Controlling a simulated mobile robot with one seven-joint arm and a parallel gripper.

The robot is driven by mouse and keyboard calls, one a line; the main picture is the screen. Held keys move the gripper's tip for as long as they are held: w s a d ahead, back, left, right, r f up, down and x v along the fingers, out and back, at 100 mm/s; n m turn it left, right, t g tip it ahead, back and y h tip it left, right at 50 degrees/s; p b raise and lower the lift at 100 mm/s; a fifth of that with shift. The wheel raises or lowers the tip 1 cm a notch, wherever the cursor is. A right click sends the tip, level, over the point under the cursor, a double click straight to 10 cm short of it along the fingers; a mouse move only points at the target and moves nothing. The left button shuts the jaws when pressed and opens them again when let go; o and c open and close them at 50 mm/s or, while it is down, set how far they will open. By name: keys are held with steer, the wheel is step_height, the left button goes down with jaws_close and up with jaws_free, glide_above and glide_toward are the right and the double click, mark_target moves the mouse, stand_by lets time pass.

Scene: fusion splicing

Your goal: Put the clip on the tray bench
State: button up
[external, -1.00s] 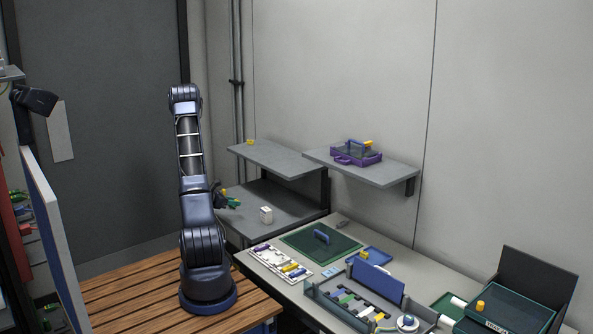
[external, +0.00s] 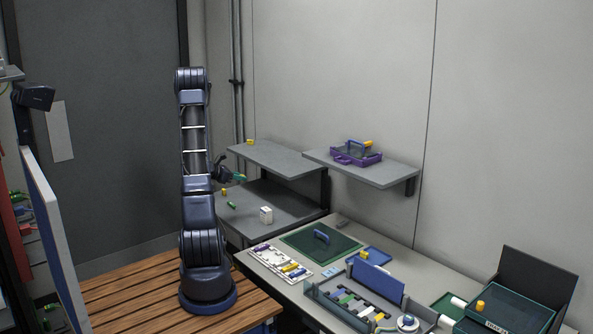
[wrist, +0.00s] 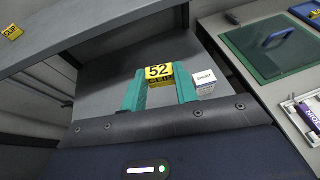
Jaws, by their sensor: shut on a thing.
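My gripper (external: 239,177) is shut on a yellow clip (wrist: 159,74) marked "52 CLIP". In the wrist view the clip sits between the two teal fingers of my gripper (wrist: 160,92). In the external view my gripper is raised above the left part of the grey lower shelf (external: 285,203); the held clip is too small to make out clearly there. The pale bench with trays (external: 270,283) stands to the right of my gripper. I cannot tell from a label which surface is the tray bench.
A purple tray (external: 356,157) stands on the right shelf. A green mat (external: 310,255) lies on the bench.

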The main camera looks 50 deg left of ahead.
steer(key=w+d+f+m+h, duration=0.1)
steer(key=w+d+f, duration=0.1)
steer(key=w+d, duration=0.55)
steer(key=w+d+f+m+g+h, duration=0.1)
steer(key=w+d+f, duration=0.25)
steer(key=d, duration=0.65)
steer(key=w+d+f+h, duration=0.1)
steer(key=w+d+f, duration=0.1)
steer(key=w+d, duration=0.55)
steer(key=w+d+r, duration=0.2)
steer(key=w+d, duration=0.2)
steer(key=d, duration=0.6)
steer(key=w+d+r+y, duration=0.1)
steer(key=w+d, duration=0.3)
steer(key=d, duration=0.7)
steer(key=shift+w+d+r+n+y, duration=0.15)
steer(key=shift+w+r+n+y, duration=0.2)
steer(key=shift+r, duration=0.2)
